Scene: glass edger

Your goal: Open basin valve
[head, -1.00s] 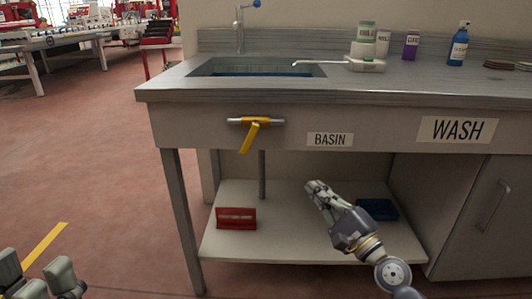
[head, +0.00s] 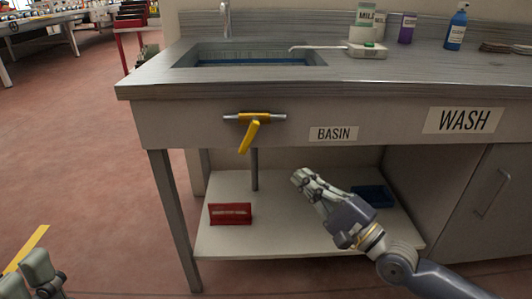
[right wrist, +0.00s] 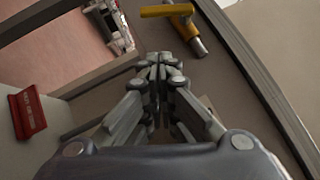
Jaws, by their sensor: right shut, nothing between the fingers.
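The basin valve has a yellow lever handle (head: 250,135) on a short metal pipe (head: 278,117) across the front panel of the sink bench, left of the "BASIN" label (head: 333,133). The lever hangs downward, slanting slightly left. My right gripper (head: 298,177) is shut and empty, below and to the right of the lever, apart from it. In the right wrist view the yellow handle (right wrist: 166,11) shows at the top, beyond the shut fingertips (right wrist: 160,60). My left gripper (head: 38,275) shows only partly at the bottom left corner; its fingers are cut off by the frame.
The bench top (head: 150,80) holds a sink basin (head: 250,58) and bottles. The lower shelf (head: 275,235) carries a red block (head: 230,213) and a blue tray (head: 374,196). A bench leg (head: 174,215) stands left of the valve. The floor at left is open.

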